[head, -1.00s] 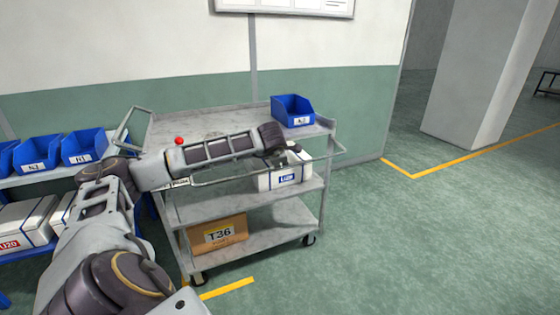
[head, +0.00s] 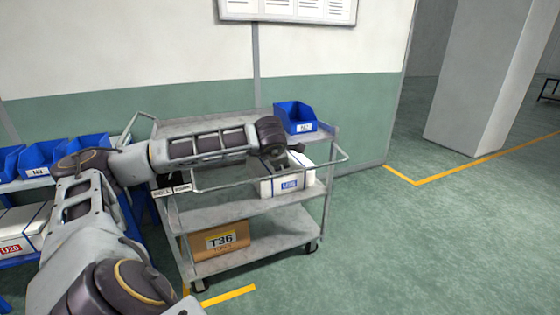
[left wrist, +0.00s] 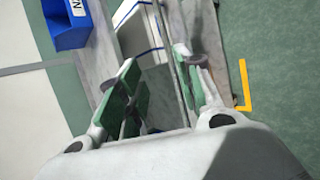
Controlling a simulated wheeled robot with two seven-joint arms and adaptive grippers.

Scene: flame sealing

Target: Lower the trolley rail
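The grey metal trolley (head: 250,205) stands against the wall. Its thin metal rail (head: 342,160) sticks out on the near side, around the level of the top shelf. My left gripper (head: 284,162) is over the right part of the trolley's near side, by the rail. In the left wrist view the two green-padded fingers (left wrist: 160,88) are apart, and a thin bar, seemingly the rail (left wrist: 179,66), runs close to the right finger. I cannot tell whether they touch. My left forearm hides part of the top shelf. My right gripper is not in view.
A blue bin (head: 296,117) stands on the top shelf. A white box (head: 288,184) is on the middle shelf and a cardboard box (head: 220,238) on the bottom one. A rack with blue bins (head: 42,155) is at the left. The floor (head: 430,240) at right is clear.

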